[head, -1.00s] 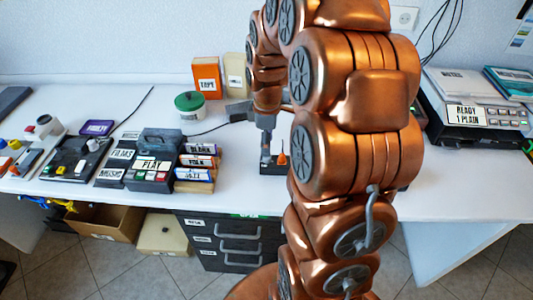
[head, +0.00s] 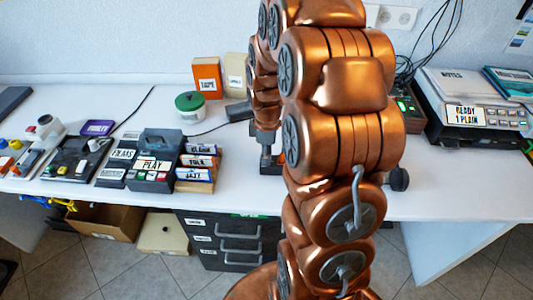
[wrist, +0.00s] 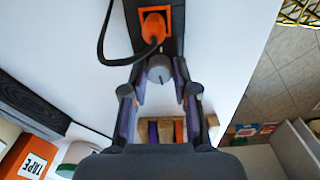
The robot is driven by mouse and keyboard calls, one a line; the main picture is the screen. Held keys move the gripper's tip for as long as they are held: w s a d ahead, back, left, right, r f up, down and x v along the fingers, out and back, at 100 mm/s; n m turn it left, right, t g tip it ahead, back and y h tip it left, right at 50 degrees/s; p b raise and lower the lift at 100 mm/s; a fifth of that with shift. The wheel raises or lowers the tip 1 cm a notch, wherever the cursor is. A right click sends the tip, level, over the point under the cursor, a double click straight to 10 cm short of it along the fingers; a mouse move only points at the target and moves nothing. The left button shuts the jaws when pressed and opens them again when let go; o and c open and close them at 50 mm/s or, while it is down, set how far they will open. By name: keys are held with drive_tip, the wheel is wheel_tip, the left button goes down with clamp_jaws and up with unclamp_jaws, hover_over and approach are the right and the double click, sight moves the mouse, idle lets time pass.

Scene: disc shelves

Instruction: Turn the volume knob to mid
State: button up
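The volume knob (wrist: 160,69) is a round grey dial with a mark on its face, on a dark box (wrist: 172,42) in the wrist view. In the head view only a bit of the dark box (head: 270,169) shows beside my arm, and the knob is hidden. My gripper (wrist: 159,72) is open, its purple-padded fingers on either side of the knob. Narrow gaps seem to remain; I cannot tell whether either finger touches it. My gripper (head: 266,152) also shows in the head view, pointing down over the box.
An orange plug (wrist: 153,27) with a black cable sits on the box beside the knob. Labelled cassettes (head: 198,167) and a player (head: 153,165) stand to the left. An orange TAPE box (head: 206,77) and a green-lidded tub (head: 190,105) are behind. A printer (head: 472,112) is at right.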

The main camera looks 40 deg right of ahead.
clamp_jaws()
drive_tip(key=shift+m, duration=0.4)
drive_tip(key=m+b, duration=0.2)
drive_tip(key=shift+w+f+m, duration=0.1)
drive_tip(key=shift+m, duration=0.3)
drive_tip(key=m+b, duration=0.2)
drive_tip(key=m, duration=0.8)
drive_tip(key=shift+m+b, duration=0.35)
drive_tip(key=shift+m, duration=0.05)
drive_tip(key=m, duration=0.5)
drive_tip(key=shift+m, duration=0.4)
